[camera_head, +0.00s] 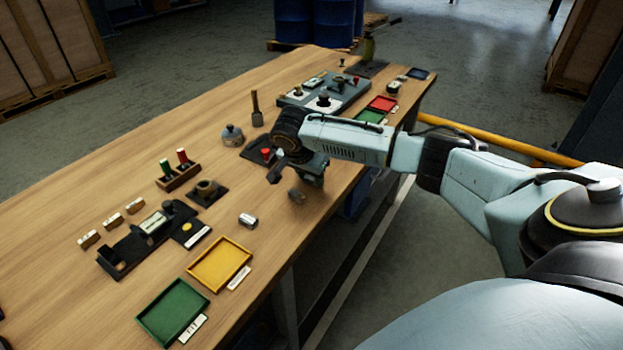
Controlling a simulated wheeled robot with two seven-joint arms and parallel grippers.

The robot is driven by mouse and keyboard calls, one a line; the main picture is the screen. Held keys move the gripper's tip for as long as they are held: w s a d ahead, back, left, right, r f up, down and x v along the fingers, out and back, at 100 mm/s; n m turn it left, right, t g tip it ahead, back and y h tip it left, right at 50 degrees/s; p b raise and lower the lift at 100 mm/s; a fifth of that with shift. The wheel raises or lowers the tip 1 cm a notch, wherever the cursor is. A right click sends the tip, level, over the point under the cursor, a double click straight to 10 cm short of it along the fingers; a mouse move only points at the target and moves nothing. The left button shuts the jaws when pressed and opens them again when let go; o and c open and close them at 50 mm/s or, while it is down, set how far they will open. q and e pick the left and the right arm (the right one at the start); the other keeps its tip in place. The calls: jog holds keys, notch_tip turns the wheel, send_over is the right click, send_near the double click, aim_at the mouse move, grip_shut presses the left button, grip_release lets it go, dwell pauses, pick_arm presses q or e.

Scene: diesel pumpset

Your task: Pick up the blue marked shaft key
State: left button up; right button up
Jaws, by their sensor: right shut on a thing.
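My right gripper (288,178) hangs over the front part of the wooden bench (110,170), at the end of my right arm. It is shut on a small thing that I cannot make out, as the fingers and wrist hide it. I cannot pick out any blue mark in the head view, so I cannot tell whether the held thing is the blue marked shaft key. My left gripper is not in view.
A yellow tray (247,249) and a green tray (201,294) lie along the front edge. A small cylinder (247,220) lies behind the yellow tray. A rack (178,179) holds a green and a red piece. A grey fixture (345,98) stands farther back.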

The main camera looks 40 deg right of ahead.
aim_at(310, 185)
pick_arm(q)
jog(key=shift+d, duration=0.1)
pick_arm(e)
jog(key=shift+r, duration=0.15)
